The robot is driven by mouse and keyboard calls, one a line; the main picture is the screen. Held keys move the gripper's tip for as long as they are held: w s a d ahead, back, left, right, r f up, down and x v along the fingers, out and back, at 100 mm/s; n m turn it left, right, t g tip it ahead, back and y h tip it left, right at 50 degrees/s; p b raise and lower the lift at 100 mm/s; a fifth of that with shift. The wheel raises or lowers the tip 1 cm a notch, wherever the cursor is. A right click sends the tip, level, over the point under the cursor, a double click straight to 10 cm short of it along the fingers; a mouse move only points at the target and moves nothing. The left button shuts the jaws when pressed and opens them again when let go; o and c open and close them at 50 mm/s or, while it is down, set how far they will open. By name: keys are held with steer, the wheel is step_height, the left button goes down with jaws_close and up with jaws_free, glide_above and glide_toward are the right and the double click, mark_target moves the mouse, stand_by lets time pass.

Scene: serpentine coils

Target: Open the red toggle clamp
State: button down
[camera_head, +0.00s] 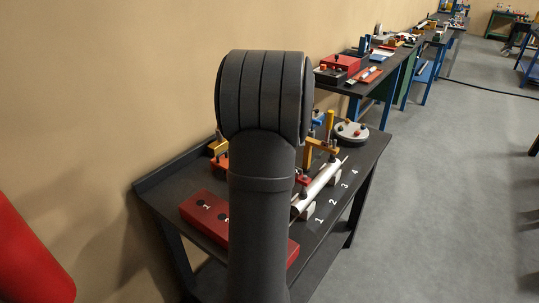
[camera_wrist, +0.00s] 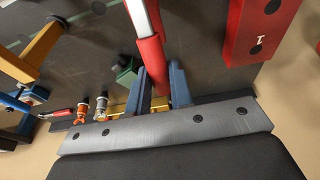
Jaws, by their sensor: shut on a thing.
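In the wrist view a red handle grip (camera_wrist: 150,58) on a pale metal bar runs down from the top edge; I take it for the handle of the red toggle clamp. My gripper (camera_wrist: 158,88) has its two blue-grey fingers on either side of the red grip, shut on it. The rest of this clamp is out of view or hidden there. In the head view my own arm covers the gripper and the handle, so the clamp's angle cannot be told.
A red block (camera_head: 204,213) with numbered holes lies on the dark bench (camera_head: 345,205), close right of the gripper in the wrist view (camera_wrist: 258,30). A pale tube (camera_head: 319,186), yellow and blue clamps (camera_head: 328,125) and a round grey disc (camera_head: 351,133) stand nearby. A wall borders the bench.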

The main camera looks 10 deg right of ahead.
steer(key=shift+s+d+v, duration=0.1)
steer(key=shift+d+v, duration=0.05)
steer(key=shift+v, duration=0.75)
steer(key=shift+s+d+v, duration=0.15)
steer(key=shift+v, duration=0.8)
steer(key=shift+s+d+r, duration=0.6)
steer(key=shift+r, duration=0.25)
steer(key=shift+s+d+r, duration=0.85)
steer(key=shift+s+d, duration=0.3)
steer(key=shift+s, duration=0.05)
steer(key=shift+s+d+r, duration=0.15)
steer(key=shift+s+d, duration=0.55)
steer(key=shift+s+d+r, duration=0.15)
steer(key=shift+s+d, duration=0.55)
steer(key=c, duration=1.2)
jaws_free()
steer(key=shift+c, duration=0.2)
steer(key=shift+r, duration=0.15)
